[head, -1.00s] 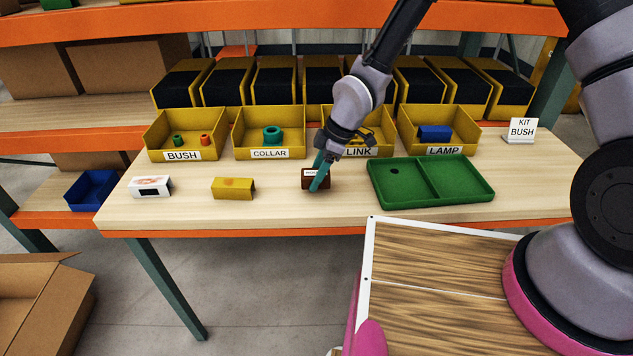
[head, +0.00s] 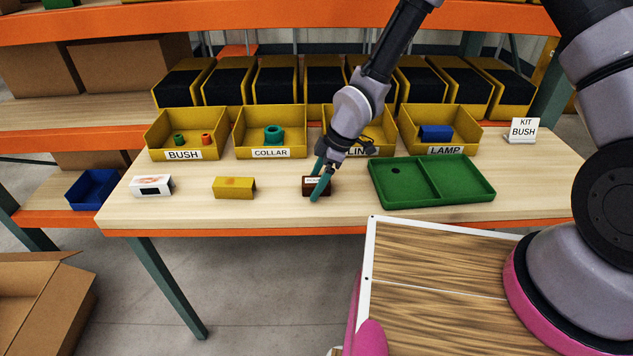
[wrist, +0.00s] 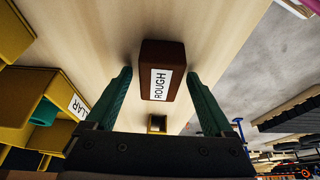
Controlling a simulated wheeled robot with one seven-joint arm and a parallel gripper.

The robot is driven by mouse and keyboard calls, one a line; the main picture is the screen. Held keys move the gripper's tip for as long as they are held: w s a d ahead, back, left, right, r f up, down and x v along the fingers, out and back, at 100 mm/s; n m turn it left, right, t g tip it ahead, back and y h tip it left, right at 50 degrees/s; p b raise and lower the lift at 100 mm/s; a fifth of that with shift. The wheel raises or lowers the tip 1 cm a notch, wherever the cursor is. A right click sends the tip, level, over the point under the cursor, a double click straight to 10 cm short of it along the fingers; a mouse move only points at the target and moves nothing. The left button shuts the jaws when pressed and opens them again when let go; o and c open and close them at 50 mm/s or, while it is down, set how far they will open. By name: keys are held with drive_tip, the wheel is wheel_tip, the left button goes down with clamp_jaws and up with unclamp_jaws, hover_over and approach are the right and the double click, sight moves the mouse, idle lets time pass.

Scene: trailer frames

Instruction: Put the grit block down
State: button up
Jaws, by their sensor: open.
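The grit block is a brown block (head: 311,187) on the light wood table, left of the green tray. In the wrist view the brown block (wrist: 162,70) shows a white label reading ROUGH. My gripper (head: 319,180) is at the block with its teal fingers apart. In the wrist view the gripper (wrist: 157,100) has one finger on each side of the block, with a visible gap on both sides. The block rests on the table top.
A green two-part tray (head: 430,205) lies to the right. A yellow block (head: 234,188) and a white box (head: 151,186) stand to the left. Yellow bins labelled BUSH (head: 183,155), COLLAR (head: 270,153), LINK and LAMP (head: 445,150) line the back. Bare table lies between the blocks.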

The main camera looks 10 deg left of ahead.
drive_tip(key=v, duration=1.2)
drive_tip(key=w+d+r+m+t+h, duration=0.25)
drive_tip(key=d+r+m, duration=0.25)
drive_tip(key=d+r, duration=0.4)
drive_tip(key=w+d+r+m+t+h, duration=0.1)
drive_tip(key=w+d+r+m+t, duration=0.15)
drive_tip(key=d+r+m, duration=0.5)
drive_tip(key=s+d+r+m+t, duration=0.1)
drive_tip(key=s+d+r+m, duration=0.5)
drive_tip(key=d+r, duration=0.2)
drive_tip(key=s+d+r+m+t+y, duration=0.1)
drive_tip(key=s+d+r+m+t, duration=0.1)
drive_tip(key=s+d+r+m, duration=0.4)
wheel_tip(320, 180, up, 3)
drive_tip(key=d, duration=0.2)
drive_tip(key=shift+d, duration=0.4)
drive_tip(key=shift+w+f+m, duration=0.1)
drive_tip(key=shift+f+m, duration=0.05)
drive_tip(key=shift+m, duration=0.1)
